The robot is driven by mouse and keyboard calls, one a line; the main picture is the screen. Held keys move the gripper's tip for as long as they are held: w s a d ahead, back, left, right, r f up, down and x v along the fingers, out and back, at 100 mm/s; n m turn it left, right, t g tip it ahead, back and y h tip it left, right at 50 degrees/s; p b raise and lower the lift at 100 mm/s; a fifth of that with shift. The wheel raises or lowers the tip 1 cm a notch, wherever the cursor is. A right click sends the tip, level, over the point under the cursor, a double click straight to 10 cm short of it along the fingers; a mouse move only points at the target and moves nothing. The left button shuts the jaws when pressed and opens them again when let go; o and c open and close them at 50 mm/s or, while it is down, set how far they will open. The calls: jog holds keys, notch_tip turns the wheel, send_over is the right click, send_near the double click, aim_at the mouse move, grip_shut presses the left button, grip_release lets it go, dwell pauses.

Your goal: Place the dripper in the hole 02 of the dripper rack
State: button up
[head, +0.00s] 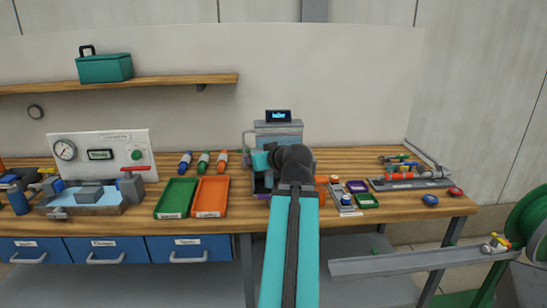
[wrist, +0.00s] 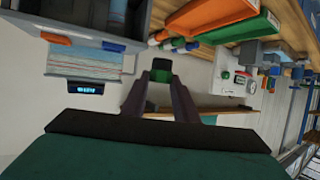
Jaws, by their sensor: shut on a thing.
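In the wrist view, my gripper (wrist: 159,80) is shut on a small dark green piece, which I take to be the dripper (wrist: 158,70). The piece sits between the two dark fingertips, with the wall behind it. In the head view, my arm hides the gripper and the piece. A small grey block with light and blue parts (head: 346,204) stands on the bench right of my arm. It may be the dripper rack, but I cannot make out its holes or any number 02.
A grey machine with a display (head: 278,130) stands behind my arm. Green (head: 175,198) and orange (head: 211,196) trays lie to its left.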

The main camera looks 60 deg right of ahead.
jog(key=w+a+f+n+t+y, duration=0.1)
jog(key=w+a+f, duration=0.2)
jog(key=w+a, duration=0.95)
jog(key=w+a+f+n+y, duration=0.2)
jog(key=w+a, duration=0.9)
jog(key=w, duration=0.2)
jog(key=w+a+n+y, duration=0.1)
jog(key=w+a, duration=0.2)
jog(key=a, duration=0.7)
jog(key=w+a+f+n+y, duration=0.1)
jog(key=w+a, duration=0.3)
jog(key=a, duration=0.7)
jog(key=w+a+f+y, duration=0.1)
jog(key=w+a, duration=0.2)
jog(key=a, duration=0.7)
jog(key=shift+w+a+n+t, duration=0.15)
jog(key=shift+a+n+t, duration=0.1)
jog(key=shift+n+t, duration=0.15)
jog(key=shift+d+f, duration=0.1)
